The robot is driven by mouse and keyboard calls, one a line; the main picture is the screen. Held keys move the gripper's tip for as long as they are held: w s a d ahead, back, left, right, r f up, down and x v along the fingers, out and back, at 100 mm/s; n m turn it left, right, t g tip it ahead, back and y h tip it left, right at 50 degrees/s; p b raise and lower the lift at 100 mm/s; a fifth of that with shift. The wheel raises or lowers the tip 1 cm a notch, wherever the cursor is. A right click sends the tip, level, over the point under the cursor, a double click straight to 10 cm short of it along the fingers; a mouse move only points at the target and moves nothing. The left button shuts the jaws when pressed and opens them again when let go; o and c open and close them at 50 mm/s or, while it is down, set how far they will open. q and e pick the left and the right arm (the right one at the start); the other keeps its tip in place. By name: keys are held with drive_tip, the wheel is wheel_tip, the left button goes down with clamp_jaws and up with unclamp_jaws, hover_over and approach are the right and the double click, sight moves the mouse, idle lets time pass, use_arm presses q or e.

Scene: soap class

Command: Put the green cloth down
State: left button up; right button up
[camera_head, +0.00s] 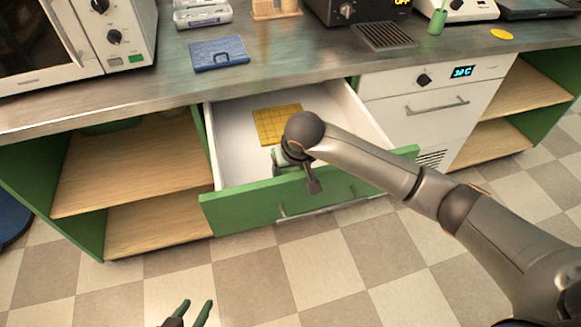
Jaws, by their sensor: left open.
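The green drawer (245,207) is pulled open, and a yellow cloth (265,122) lies flat on its white floor. My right arm reaches in from the right over the drawer front. My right gripper (281,160) is low inside the drawer, in front of the yellow cloth, mostly hidden by its own wrist. A small greenish patch shows there, and I cannot tell whether it is the green cloth or part of the gripper. No green cloth is clearly visible elsewhere. My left gripper (190,312) is at the bottom edge, open and empty, its fingers apart above the floor.
A blue cloth (218,54) lies on the metal counter (290,62) above the drawer. A microwave (75,45) stands at the left, and a dark grate (385,37) and green cup (437,22) at the right.

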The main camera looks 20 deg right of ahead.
drive_tip(key=o, duration=0.4)
drive_tip(key=shift+c, duration=0.2)
drive_tip(key=shift+r, duration=0.5)
drive_tip(key=p+v, duration=0.2)
drive_tip(key=v, duration=0.9)
drive_tip(key=shift+s+r, duration=0.2)
